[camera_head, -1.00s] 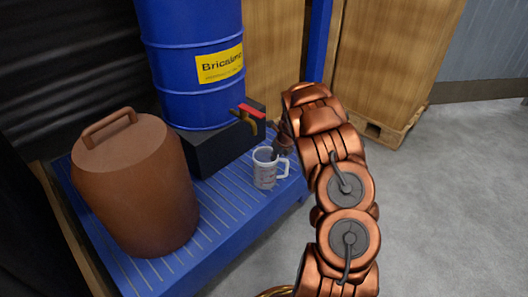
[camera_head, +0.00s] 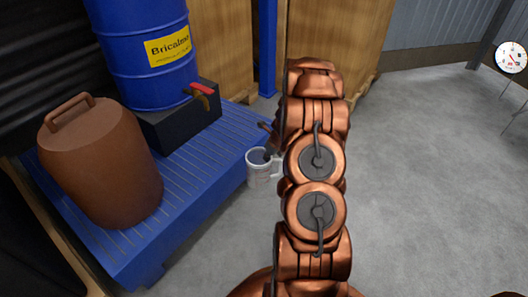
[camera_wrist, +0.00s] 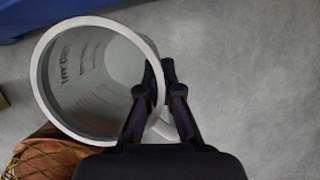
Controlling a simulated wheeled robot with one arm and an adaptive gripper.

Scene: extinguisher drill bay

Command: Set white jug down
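The white jug (camera_head: 259,172) shows in the head view beside the right edge of the blue platform, with grey floor behind it. In the wrist view its open mouth (camera_wrist: 45,88) faces the camera, and I see an empty inside with dark printed marks. My gripper (camera_wrist: 160,70) is shut on the jug at its handle side, where a bit of the handle shows below the fingers. In the head view my gripper (camera_head: 270,143) is partly hidden behind my arm. No surface touching the jug's base is visible.
The blue platform (camera_head: 205,165) carries a brown lidded container (camera_head: 100,165) and a blue drum (camera_head: 140,60) on a black block with a red-handled tap (camera_head: 200,93). Wooden crates (camera_head: 340,45) stand behind. A round dial on a stand (camera_head: 510,57) is far right. Grey floor between is clear.

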